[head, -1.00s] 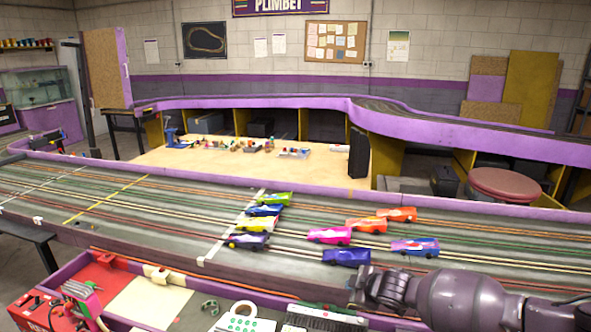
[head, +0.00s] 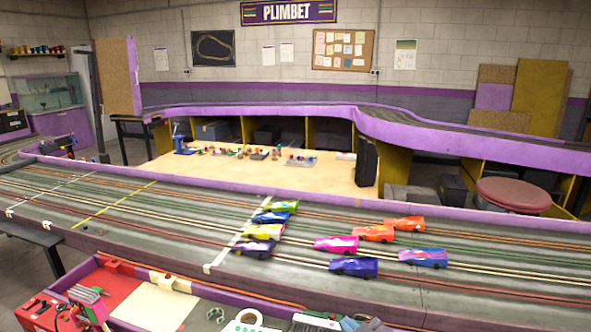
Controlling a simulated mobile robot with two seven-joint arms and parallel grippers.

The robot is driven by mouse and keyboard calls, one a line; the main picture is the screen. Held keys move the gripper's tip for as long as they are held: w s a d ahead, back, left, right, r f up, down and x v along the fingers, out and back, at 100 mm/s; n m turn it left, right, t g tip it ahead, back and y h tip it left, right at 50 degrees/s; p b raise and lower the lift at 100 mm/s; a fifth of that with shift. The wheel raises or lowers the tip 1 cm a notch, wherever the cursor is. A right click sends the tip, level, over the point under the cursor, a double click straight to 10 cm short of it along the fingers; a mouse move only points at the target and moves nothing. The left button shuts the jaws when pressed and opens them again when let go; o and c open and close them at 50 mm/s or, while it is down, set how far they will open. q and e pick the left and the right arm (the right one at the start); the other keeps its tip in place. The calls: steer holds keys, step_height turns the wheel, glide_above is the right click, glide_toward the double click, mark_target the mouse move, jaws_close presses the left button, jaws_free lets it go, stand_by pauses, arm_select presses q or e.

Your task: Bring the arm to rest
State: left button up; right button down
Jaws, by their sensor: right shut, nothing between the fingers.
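Only the tip of my right gripper (head: 371,325) shows, at the bottom edge of the head view, low in front of the track's near side. It is shut with nothing held. The rest of my right arm is out of the picture. My left gripper is not in view. The grey slot track (head: 480,290) runs across the view beyond the gripper tip, and the two are apart in the picture.
Several toy cars stand on the track, among them a pink one (head: 336,245), a dark blue one (head: 354,267) and an orange one (head: 373,234). A red stool (head: 513,194) stands behind the track.

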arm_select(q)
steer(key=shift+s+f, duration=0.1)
arm_select(e)
steer(key=s+d+f+m+g+h, duration=0.1)
steer(key=s+d+f+m+h, duration=0.1)
steer(key=s+d+f, duration=0.3)
steer(key=s+d+f+m+h, duration=0.3)
steer(key=s+d+f, duration=0.2)
steer(key=s, duration=0.6)
steer(key=s+d+f+m+g+h, duration=0.1)
steer(key=s+d+f+m+h, duration=0.1)
steer(key=s+d+f, duration=0.3)
steer(key=s+d+m, duration=0.1)
steer(key=s, duration=0.2)
steer(key=shift+s+d+f+g+h, duration=0.15)
steer(key=shift+d+f+g+h, duration=0.05)
steer(key=shift+f+g+h, duration=0.1)
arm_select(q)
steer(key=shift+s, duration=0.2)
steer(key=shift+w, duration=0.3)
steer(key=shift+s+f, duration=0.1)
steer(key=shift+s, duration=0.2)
